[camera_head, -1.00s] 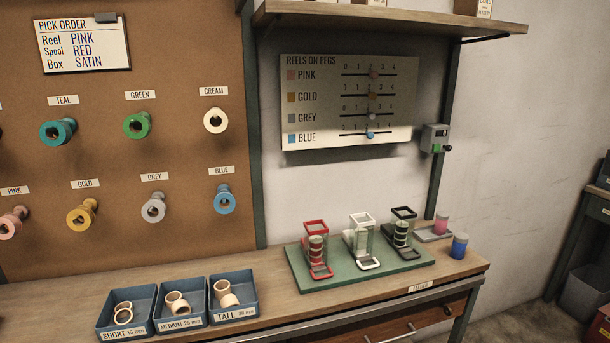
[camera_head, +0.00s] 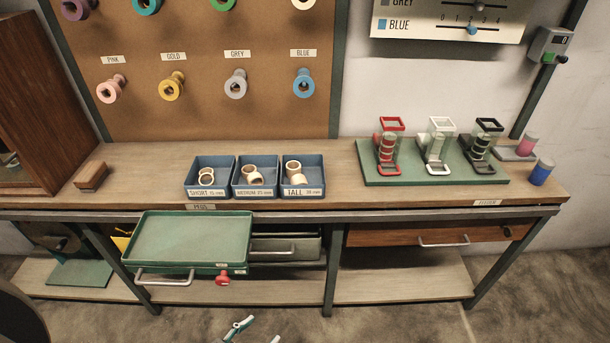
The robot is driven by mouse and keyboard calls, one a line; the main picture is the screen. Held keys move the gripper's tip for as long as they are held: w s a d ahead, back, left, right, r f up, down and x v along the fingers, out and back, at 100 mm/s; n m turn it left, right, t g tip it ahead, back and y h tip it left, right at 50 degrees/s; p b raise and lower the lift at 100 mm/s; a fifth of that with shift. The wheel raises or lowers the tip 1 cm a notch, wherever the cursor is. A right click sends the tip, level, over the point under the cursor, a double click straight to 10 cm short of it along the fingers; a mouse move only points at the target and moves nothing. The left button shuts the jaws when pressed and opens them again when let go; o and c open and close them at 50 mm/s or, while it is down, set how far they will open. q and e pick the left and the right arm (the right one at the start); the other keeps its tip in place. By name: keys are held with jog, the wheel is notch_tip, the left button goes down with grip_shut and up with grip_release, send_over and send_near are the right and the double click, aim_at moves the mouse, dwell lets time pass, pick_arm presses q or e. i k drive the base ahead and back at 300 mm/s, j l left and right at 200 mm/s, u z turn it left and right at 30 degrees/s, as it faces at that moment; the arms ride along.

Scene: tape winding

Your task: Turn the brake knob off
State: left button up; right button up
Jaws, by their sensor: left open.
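A red knob (camera_head: 223,279) sits under the front edge of a green tray (camera_head: 190,238) that is pulled out below the bench, to the right of the tray's handle (camera_head: 165,279). A small label above the knob is too small to read, so I cannot tell if this is the brake knob. My left gripper (camera_head: 256,335) is open at the bottom edge, below and apart from the red knob, with only its fingertips showing. My right gripper is not in view.
Blue bins of rings (camera_head: 208,192) and a green board with red, white and black holders (camera_head: 436,178) stand on the bench (camera_head: 340,202). A closed wooden drawer (camera_head: 425,236) is at the right. The floor before the bench (camera_head: 400,320) is clear.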

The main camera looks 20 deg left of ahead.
aim_at(222, 280)
jog(key=u, duration=1.45)
